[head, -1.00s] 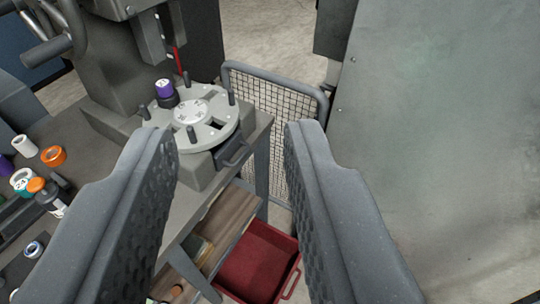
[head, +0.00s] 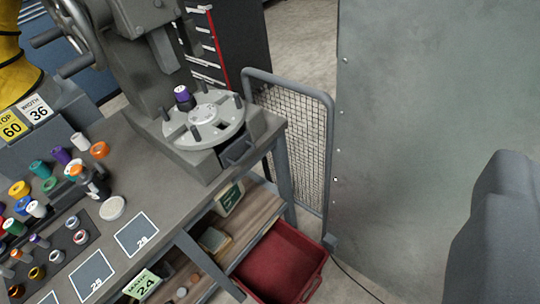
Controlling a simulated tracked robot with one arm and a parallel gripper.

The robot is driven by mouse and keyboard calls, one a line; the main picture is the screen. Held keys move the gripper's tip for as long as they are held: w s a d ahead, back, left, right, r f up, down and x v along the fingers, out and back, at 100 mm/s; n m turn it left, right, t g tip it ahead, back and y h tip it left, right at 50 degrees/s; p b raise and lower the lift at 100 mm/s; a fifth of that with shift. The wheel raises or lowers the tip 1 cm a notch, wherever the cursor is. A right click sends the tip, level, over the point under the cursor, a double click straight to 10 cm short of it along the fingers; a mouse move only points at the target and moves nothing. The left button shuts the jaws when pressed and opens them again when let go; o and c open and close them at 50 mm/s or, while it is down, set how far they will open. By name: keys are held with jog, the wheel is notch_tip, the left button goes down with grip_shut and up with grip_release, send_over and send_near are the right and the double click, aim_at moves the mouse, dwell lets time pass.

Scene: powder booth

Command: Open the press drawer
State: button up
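The press (head: 150,60) stands on the grey bench, with a round indexing plate (head: 205,118) on its base. A small dark drawer with a bar handle (head: 238,152) sits in the base's right side, below the plate. It looks shut, though its edges are hard to make out. One finger of my gripper (head: 500,235) shows at the lower right, well apart from the drawer. The other finger is out of view. My gripper is spread wide, with nothing seen held.
A mesh guard (head: 295,130) and a large grey panel (head: 430,110) stand right of the press. A red bin (head: 285,262) sticks out below the bench (head: 165,195). Several spools and bottles crowd the bench's left.

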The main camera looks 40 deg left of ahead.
jog(key=w+f+n+t+h+b, duration=0.1)
jog(key=w+f+n, duration=0.1)
jog(key=w+n, duration=0.35)
jog(key=w+f+n+t, duration=0.1)
jog(key=w+f+n, duration=0.1)
jog(key=w, duration=0.7)
jog(key=w+a+f+n+y, duration=0.5)
jog(key=w+a+f+n, duration=0.4)
jog(key=a, duration=0.1)
jog(key=w+a+f+n+g+y+b, duration=0.2)
jog(key=a+f+n+g+y, duration=0.3)
jog(key=a+f+n, duration=0.85)
jog(key=s+a+f+n+g+y, duration=0.1)
jog(key=s+a+f+g+y, duration=0.25)
jog(key=f, duration=0.55)
jog(key=s+a+f+n+g+y, duration=0.1)
jog(key=s+a+f+g+y, duration=0.1)
jog(key=a+f, duration=0.5)
jog(key=shift+m+t+h, duration=0.25)
jog(key=shift+m, duration=0.05)
jog(key=x, duration=0.3)
jog(key=f+b+x, duration=0.1)
jog(key=x, duration=0.3)
jog(key=f+x, duration=0.1)
jog(key=x, duration=0.3)
jog(key=shift+w+d+b, duration=0.3)
jog(key=shift+w, duration=0.05)
